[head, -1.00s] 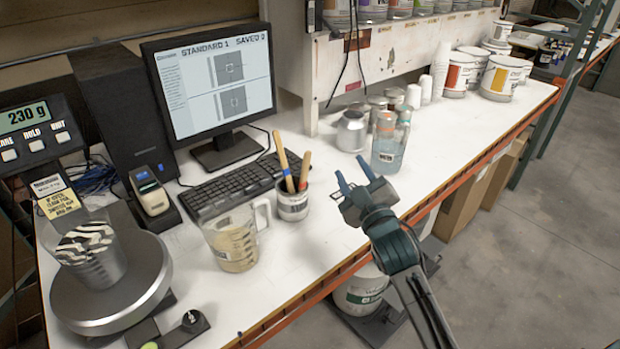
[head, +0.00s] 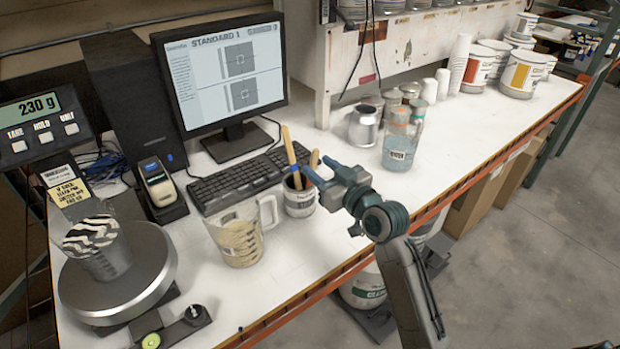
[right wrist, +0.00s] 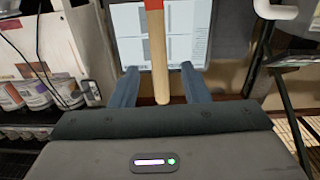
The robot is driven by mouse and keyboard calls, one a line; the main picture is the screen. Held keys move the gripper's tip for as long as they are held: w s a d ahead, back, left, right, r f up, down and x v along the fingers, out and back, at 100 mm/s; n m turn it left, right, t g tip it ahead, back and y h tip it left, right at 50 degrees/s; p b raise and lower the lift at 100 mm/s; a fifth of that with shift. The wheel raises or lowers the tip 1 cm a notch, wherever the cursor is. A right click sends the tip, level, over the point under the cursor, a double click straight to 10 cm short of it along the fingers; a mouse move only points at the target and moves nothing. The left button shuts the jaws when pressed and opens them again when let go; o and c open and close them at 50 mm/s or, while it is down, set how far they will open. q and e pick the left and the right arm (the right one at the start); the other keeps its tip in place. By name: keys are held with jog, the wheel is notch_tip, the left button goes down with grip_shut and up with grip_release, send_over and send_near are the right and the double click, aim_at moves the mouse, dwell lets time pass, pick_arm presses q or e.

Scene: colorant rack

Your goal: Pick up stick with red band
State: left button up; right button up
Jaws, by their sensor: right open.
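Two wooden sticks stand in a labelled cup (head: 300,205) on the bench; one (head: 289,150) leans up to the left, and the other (head: 313,159) is mostly hidden behind my right gripper (head: 322,170). That gripper is open, with blue fingers at the cup's right rim, pointing toward the sticks. In the right wrist view, a wooden stick with a red band (right wrist: 157,50) runs down between the two spread fingers, with red at the top edge. My left gripper is not in view.
A measuring jug (head: 238,240) stands left of the cup, and a keyboard (head: 240,180) lies behind. A jar of liquid (head: 398,150) and a metal can (head: 364,125) stand behind right. The bench front (head: 345,218) right of the cup is clear.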

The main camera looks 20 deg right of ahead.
aim_at(315, 164)
jog(key=shift+w+a+r+p, duration=0.1)
jog(key=shift+w+r+p, duration=0.05)
jog(key=shift+w+p, duration=0.25)
jog(key=p+x, duration=0.1)
jog(key=x, duration=0.2)
jog(key=shift+w+a, duration=0.15)
jog(key=shift+w, duration=0.1)
jog(key=shift+w+a+f, duration=0.1)
jog(key=shift+w+f, duration=0.15)
jog(key=shift+w, duration=0.1)
jog(key=shift+s, duration=0.1)
jog(key=shift+c, duration=0.2)
grip_shut()
